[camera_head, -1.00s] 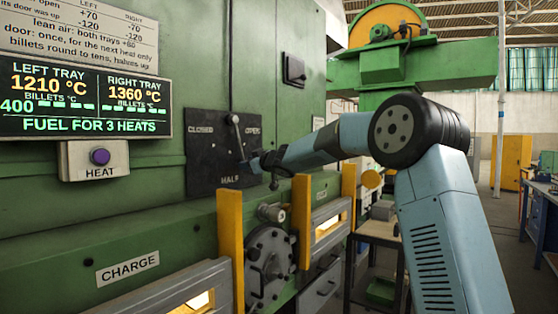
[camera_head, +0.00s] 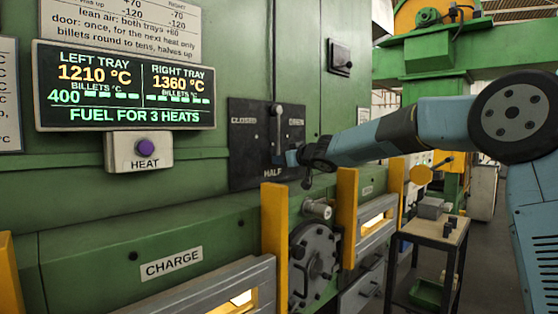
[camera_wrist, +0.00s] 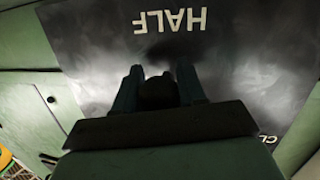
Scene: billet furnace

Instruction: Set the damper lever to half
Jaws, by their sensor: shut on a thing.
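The damper lever (camera_head: 278,130) is a pale bar on a black plate (camera_head: 246,174) on the green furnace wall. It hangs almost straight down from its round top end, towards the word HALF. CLOSED is marked at the plate's upper left and OPEN at its upper right. My gripper (camera_head: 289,158) is at the lever's lower end, coming from the right. In the wrist view my gripper (camera_wrist: 160,76) has its two fingers on either side of a dark round knob (camera_wrist: 158,93), shut on it, with HALF upside down beyond. The lever's shaft is hidden there.
A purple HEAT button (camera_head: 145,148) and a display (camera_head: 125,88) are left of the plate. Yellow posts (camera_head: 274,240) and a round hand-wheel-like hub (camera_head: 313,265) stand out below my gripper. A small table (camera_head: 432,240) is at the right.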

